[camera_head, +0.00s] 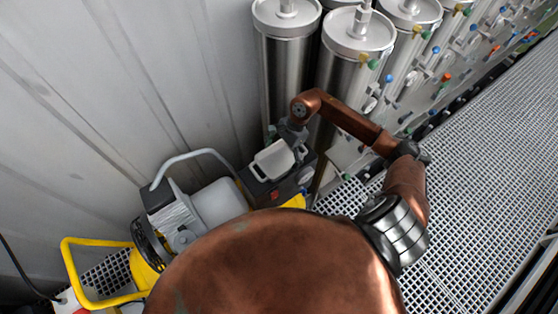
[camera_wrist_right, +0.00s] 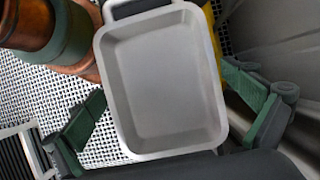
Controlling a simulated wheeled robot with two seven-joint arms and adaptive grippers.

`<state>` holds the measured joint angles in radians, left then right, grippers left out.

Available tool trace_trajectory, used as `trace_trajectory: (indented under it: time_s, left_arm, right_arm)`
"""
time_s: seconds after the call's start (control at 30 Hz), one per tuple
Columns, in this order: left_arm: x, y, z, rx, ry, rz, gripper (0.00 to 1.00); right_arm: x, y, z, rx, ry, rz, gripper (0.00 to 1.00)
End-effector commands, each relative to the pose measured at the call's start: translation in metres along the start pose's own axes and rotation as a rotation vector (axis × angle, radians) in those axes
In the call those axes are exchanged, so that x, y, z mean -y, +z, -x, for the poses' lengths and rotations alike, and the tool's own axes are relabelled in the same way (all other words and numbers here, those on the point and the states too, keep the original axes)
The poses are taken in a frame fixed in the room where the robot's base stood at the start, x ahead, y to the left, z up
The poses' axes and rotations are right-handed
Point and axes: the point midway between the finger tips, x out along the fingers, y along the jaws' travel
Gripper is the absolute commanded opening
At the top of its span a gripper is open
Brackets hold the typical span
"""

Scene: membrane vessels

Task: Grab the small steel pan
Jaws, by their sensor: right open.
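The small steel pan (camera_head: 273,160) is a shallow, light grey rectangular dish with rounded corners. In the head view it sits on top of a dark unit near the wall. In the right wrist view the empty pan (camera_wrist_right: 165,85) fills the middle, with a dark part at its top edge. My right gripper (camera_head: 291,137) is at the pan's upper right side in the head view. Its green-padded fingers (camera_wrist_right: 165,92) are spread on either side of the pan in the wrist view, with gaps visible. My left gripper is not in view.
Tall steel cylinders (camera_head: 357,35) stand just behind my right arm, with coloured valves to their right. A grey wall (camera_head: 110,90) is on the left. A yellow-framed machine (camera_head: 150,260) stands at lower left. Grated floor (camera_head: 480,180) is free on the right.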

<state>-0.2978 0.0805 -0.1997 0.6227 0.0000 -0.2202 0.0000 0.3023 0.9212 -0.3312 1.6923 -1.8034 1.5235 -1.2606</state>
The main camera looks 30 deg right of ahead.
Motion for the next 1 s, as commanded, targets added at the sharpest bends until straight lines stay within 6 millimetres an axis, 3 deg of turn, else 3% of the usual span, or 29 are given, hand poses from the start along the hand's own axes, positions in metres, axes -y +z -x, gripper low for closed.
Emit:
trace_trajectory:
  time_s: [0.13,0.57,1.0]
  left_arm:
    - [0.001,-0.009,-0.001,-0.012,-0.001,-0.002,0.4]
    - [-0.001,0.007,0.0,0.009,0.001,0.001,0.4]
    - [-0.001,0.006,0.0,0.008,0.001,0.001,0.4]
  right_arm:
    - [0.0,-0.001,0.0,0.0,-0.001,-0.001,1.0]
    - [0.0,-0.001,0.001,0.0,-0.001,-0.002,0.7]
    - [0.0,-0.001,0.002,0.001,-0.003,-0.002,0.43]
